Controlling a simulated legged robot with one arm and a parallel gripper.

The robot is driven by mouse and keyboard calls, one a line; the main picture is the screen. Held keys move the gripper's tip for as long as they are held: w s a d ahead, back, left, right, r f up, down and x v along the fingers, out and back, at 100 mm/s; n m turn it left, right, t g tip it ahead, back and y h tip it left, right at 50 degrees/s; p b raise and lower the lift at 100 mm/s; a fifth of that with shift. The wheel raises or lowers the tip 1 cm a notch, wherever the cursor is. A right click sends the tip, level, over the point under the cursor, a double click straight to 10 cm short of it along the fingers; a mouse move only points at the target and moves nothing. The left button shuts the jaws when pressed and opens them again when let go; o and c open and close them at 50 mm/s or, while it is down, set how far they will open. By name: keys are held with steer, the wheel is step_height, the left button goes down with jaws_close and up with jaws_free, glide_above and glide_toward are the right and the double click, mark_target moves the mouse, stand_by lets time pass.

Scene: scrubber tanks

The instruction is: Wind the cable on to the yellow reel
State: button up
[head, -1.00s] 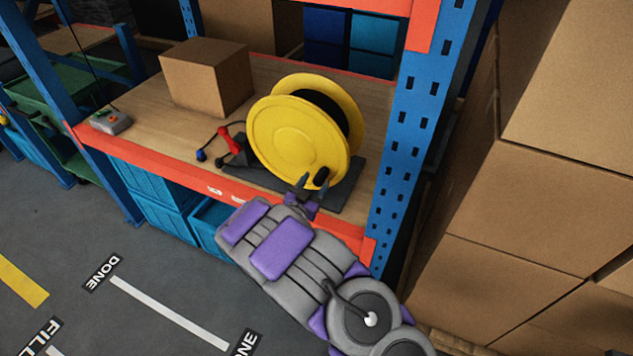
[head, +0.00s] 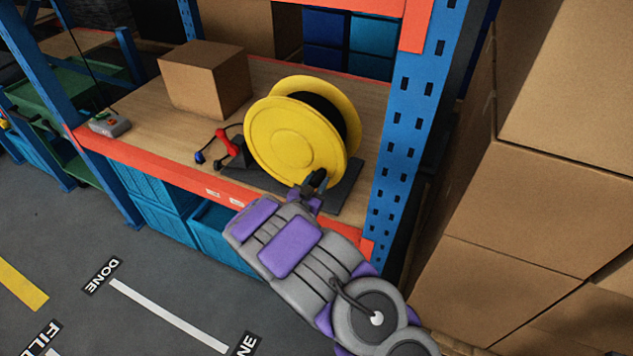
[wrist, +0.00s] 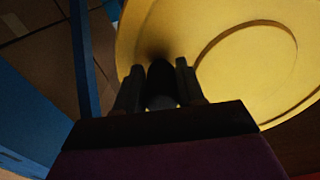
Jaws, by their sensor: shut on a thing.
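The yellow reel (head: 283,140) stands upright on a dark base (head: 350,190) on the shelf, with black cable (head: 322,108) around its core between the flanges. A black crank handle (head: 318,177) sticks out near the lower edge of the reel's front flange. My gripper (head: 312,186) is at this handle. In the wrist view the fingers of my gripper (wrist: 161,88) are on both sides of the dark handle (wrist: 161,82), shut on it, with the yellow flange (wrist: 225,60) just behind. The cable's free end, with a red and a blue part (head: 224,141), lies left of the reel.
A cardboard box (head: 205,78) stands behind and left of the reel. A grey control box (head: 109,123) lies at the shelf's left end. A blue upright (head: 405,130) and stacked cartons (head: 545,200) close off the right side. An orange beam (head: 170,172) edges the shelf.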

jaws_close()
steer(key=shift+a+f, duration=0.1)
steer(key=shift+a, duration=0.05)
